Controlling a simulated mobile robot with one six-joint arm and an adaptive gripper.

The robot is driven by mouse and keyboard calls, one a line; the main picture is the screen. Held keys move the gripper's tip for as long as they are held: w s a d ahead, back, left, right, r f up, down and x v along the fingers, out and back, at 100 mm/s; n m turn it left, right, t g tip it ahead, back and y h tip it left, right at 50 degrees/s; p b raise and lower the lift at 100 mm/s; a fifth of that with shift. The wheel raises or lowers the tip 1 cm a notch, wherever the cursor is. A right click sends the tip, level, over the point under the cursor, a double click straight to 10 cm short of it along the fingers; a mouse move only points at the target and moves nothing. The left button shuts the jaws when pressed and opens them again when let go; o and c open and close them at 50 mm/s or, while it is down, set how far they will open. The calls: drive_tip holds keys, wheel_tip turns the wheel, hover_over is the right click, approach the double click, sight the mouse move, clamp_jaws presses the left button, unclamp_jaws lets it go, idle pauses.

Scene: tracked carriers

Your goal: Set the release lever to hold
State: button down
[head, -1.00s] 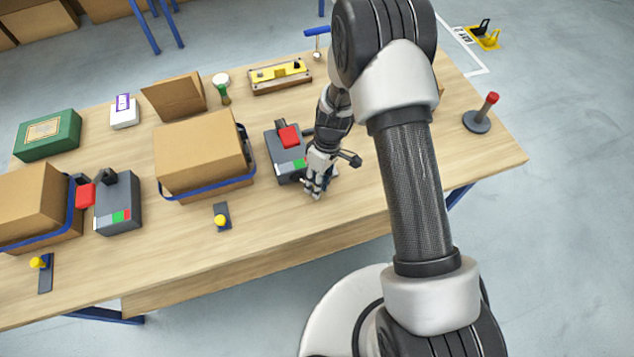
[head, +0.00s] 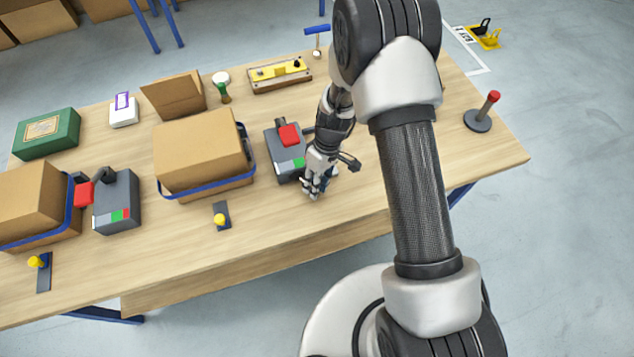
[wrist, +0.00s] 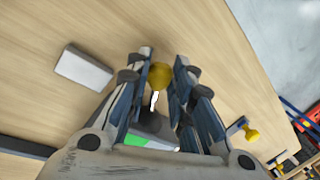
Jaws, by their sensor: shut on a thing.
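The release lever shows in the wrist view as a yellow knob (wrist: 160,74) on a thin pale stem. Its dark base is by a grey unit with a green and white label (wrist: 150,141). My gripper (wrist: 162,68) has its fingers on both sides of the knob, shut on it. In the head view my gripper (head: 312,192) is low at the right front of the grey unit (head: 285,165), which carries a red block (head: 289,135). There my fingers hide the lever. I cannot tell which label colour the lever points to.
A carton (head: 200,150) in a blue-rimmed carrier is left of the unit. A second grey unit (head: 116,200) and another carton (head: 30,200) are farther left. A small yellow-knobbed piece (head: 221,217) lies near the front. A red-topped post (head: 484,112) stands at right.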

drive_tip(key=a+m+b, duration=0.1)
drive_tip(key=s+m+b, duration=0.1)
drive_tip(key=m, duration=0.1)
drive_tip(key=shift+s+a+f+m+t+b, duration=0.1)
drive_tip(key=shift+s+a+m+t+b, duration=0.1)
drive_tip(key=shift+a+m+t+b, duration=0.15)
drive_tip(key=shift+s+a+m+t+y+b, duration=0.3)
drive_tip(key=shift+a+m+b, duration=0.25)
drive_tip(key=shift+m+b, duration=0.4)
drive_tip(key=c, duration=1.4)
unclamp_jaws()
drive_tip(key=s+v, duration=0.1)
drive_tip(key=v, duration=1.1)
drive_tip(key=shift+w, duration=0.5)
